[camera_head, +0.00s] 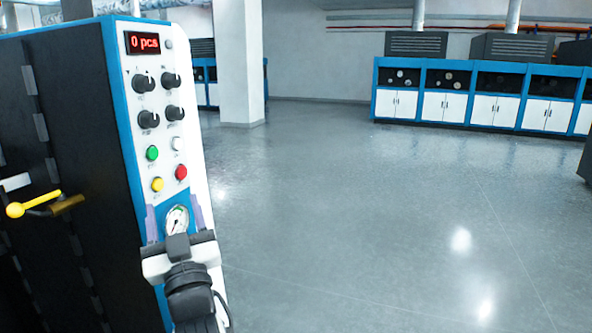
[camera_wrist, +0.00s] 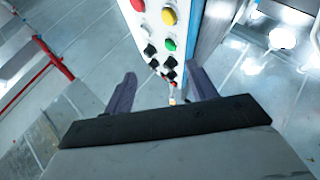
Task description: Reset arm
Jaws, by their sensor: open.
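My gripper (camera_head: 172,208) is in front of the lower part of a machine's white control panel (camera_head: 160,75). Its two purple fingers are apart, with nothing seen between them, and a round gauge (camera_head: 177,220) shows behind them. In the wrist view my gripper (camera_wrist: 162,76) is also open, and the panel (camera_wrist: 150,42) with its buttons and knobs lies beyond the fingers. I cannot tell whether the fingers touch the panel. The panel's red display (camera_head: 143,43) reads "0 pcs". Black knobs and green, white, yellow and red buttons sit below it.
A yellow-knobbed lever (camera_head: 34,205) sticks out from the machine's dark side (camera_head: 75,130) at left. Open grey floor (camera_head: 400,220) lies to the right. A white pillar (camera_head: 241,65) and blue-framed cabinets (camera_head: 480,95) stand farther back. A red rail (camera_wrist: 35,75) shows in the wrist view.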

